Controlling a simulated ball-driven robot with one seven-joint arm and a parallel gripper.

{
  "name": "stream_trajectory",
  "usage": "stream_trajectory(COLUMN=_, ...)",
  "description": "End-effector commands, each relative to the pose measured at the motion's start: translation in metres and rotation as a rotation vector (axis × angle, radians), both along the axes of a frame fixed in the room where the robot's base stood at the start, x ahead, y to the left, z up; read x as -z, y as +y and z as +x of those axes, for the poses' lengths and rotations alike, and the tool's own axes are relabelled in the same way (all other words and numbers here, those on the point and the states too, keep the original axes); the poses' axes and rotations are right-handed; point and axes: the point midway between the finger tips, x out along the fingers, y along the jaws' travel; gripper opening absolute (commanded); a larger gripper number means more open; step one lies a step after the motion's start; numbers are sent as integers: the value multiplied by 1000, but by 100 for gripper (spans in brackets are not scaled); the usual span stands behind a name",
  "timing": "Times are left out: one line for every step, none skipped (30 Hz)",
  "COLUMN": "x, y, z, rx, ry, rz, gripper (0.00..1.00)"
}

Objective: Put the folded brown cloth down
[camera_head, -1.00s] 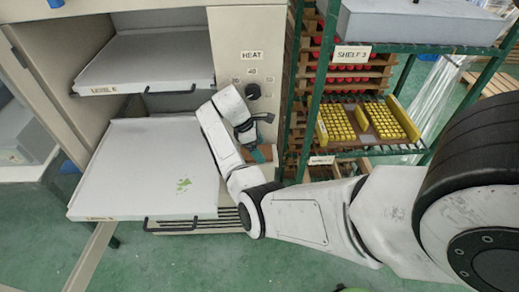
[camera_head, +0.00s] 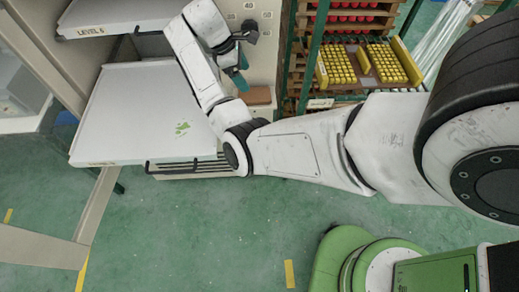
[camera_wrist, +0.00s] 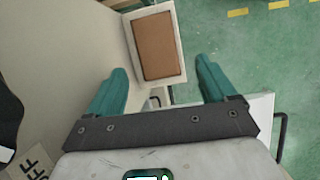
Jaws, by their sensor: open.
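The folded brown cloth (camera_wrist: 158,46) lies flat as a neat rectangle on a small pale-rimmed ledge (camera_wrist: 179,62) on the cabinet's side. In the head view the cloth (camera_head: 257,96) shows as a small brown patch below the dial. My gripper (camera_wrist: 161,66) is open, its two teal fingers wide apart with nothing between them. It is back from the cloth and apart from it. In the head view my gripper (camera_head: 240,80) is just left of and above the cloth, partly hidden by my own arm.
A pulled-out white tray (camera_head: 120,120) with green paint specks is left of my arm, another tray (camera_head: 115,14) above it. A black dial (camera_head: 250,37) is on the cabinet front. A green rack (camera_head: 310,60) with yellow and red pieces stands right. The green floor (camera_head: 210,235) below is clear.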

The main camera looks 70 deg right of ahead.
Motion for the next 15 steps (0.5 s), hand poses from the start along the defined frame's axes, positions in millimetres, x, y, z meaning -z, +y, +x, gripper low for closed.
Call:
stream_trajectory(x=13, y=10, z=-7, rx=16, ry=-10, rz=-26, gripper=84)
stream_trajectory(x=21, y=16, z=-10, rx=29, ry=-25, rz=-42, gripper=84)
stream_trajectory(x=31, y=26, z=-15, rx=46, ry=-48, rz=-67, gripper=84)
stream_trajectory(x=38, y=34, z=-18, rx=60, ry=-67, rz=-85, gripper=84)
stream_trajectory(x=45, y=42, z=-22, rx=74, ry=-87, rz=-101, gripper=84)
stream_trajectory(x=54, y=54, z=-27, rx=92, ry=-116, rz=-119, gripper=84)
stream_trajectory(x=60, y=63, z=-31, rx=103, ry=-139, rz=-129, gripper=84)
stream_trajectory(x=66, y=72, z=-35, rx=114, ry=-161, rz=-137, gripper=84)
stream_trajectory(x=73, y=85, z=-40, rx=129, ry=-191, rz=-144, gripper=84)
stream_trajectory(x=78, y=95, z=-45, rx=140, ry=-213, rz=-147, gripper=84)
stream_trajectory(x=83, y=106, z=-50, rx=151, ry=-237, rz=-148, gripper=84)
stream_trajectory(x=89, y=120, z=-56, rx=166, ry=-265, rz=-145, gripper=84)
stream_trajectory(x=93, y=131, z=-62, rx=178, ry=-287, rz=-139, gripper=84)
stream_trajectory(x=96, y=143, z=-67, rx=188, ry=-309, rz=-131, gripper=84)
stream_trajectory(x=100, y=158, z=-76, rx=205, ry=-335, rz=-118, gripper=84)
